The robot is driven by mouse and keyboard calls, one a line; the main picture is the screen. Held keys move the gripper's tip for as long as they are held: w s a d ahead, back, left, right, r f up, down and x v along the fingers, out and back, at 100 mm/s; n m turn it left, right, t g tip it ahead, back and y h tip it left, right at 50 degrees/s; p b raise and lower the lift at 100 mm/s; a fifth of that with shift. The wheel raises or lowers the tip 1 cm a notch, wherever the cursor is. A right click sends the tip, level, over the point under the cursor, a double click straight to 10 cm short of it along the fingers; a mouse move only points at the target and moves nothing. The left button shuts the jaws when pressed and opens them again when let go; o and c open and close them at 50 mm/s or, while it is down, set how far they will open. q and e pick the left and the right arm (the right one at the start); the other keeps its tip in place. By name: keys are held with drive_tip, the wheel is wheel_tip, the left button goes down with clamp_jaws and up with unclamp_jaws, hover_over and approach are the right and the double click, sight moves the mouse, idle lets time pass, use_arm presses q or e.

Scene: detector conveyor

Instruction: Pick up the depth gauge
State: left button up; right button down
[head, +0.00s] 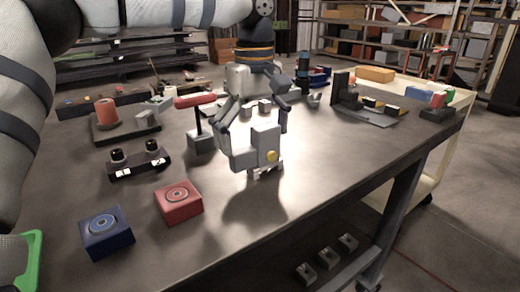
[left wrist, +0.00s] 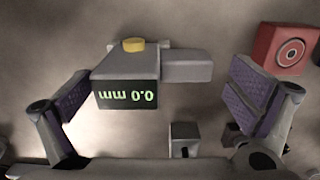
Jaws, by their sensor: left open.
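The depth gauge (head: 256,150) is a grey block-shaped tool with a yellow button, standing on the dark table in the head view. In the left wrist view, the gauge (left wrist: 125,77) shows a green "0.0 mm" readout upside down, with a grey arm to its right. My left gripper (head: 253,122) is above and behind the gauge, pointing down, with its fingers wide apart. In the left wrist view, the purple finger pads of the gripper (left wrist: 163,92) lie on either side of the gauge, with visible gaps. The gauge's underside is mostly hidden. My right gripper is not in view.
A red-handled tool (head: 196,101) stands close left of the gauge. A red box (head: 179,202) and a blue box (head: 106,232) lie at the front left. A small grey block (left wrist: 183,139) is near the gripper base. The table (head: 340,157) is clear to the gauge's right.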

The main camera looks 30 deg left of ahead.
use_arm(q)
wheel_tip(320, 180, down, 3)
drive_tip(key=shift+r, duration=0.15)
drive_tip(key=c, duration=1.4)
drive_tip(key=shift+o, duration=0.2)
